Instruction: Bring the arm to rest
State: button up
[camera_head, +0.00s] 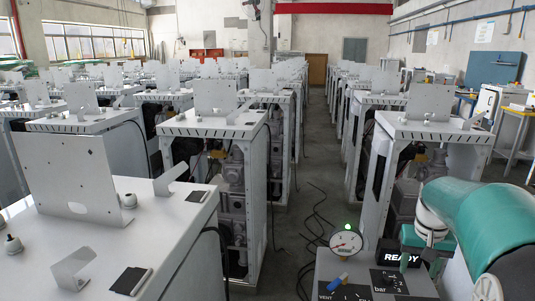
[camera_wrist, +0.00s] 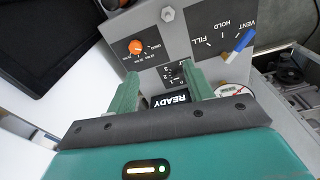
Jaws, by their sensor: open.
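My gripper (camera_wrist: 160,85) is open and empty, with two green fingers apart in the wrist view. Past the fingers is a grey control box (camera_head: 342,268) with a READY display (camera_head: 400,254); the display (camera_wrist: 170,98) shows between the fingers in the wrist view. In the head view my teal arm (camera_head: 478,220) reaches in from the right edge, and its end hangs close to the box's right side. I cannot tell the gap between fingers and box.
The box bears a round gauge (camera_head: 346,242), a lit green lamp (camera_head: 347,227), a blue-tipped lever (camera_head: 338,282), a bar dial (camera_head: 388,280) and an orange knob (camera_wrist: 135,47). White cabinets (camera_head: 213,122) stand in rows on both sides. The aisle (camera_head: 312,170) between has loose cables.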

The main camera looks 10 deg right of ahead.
jog(key=s+a+r+n+t, duration=0.1)
jog(key=s+a+r, duration=0.1)
jog(key=a, duration=0.6)
jog(key=s+a+r+n+t, duration=0.1)
jog(key=s+a+r, duration=0.15)
jog(key=a, duration=0.45)
jog(key=s+a+f+n+t, duration=0.1)
jog(key=s+a+n+t, duration=0.2)
jog(key=s+a, duration=0.7)
jog(key=a, duration=0.2)
jog(key=shift+a+f+y, duration=0.2)
jog(key=shift+a+y, duration=0.15)
jog(key=shift+y, duration=0.05)
jog(key=shift+w, duration=0.1)
jog(key=shift+c, duration=0.2)
jog(key=c, duration=0.3)
jog(key=shift+d, duration=0.15)
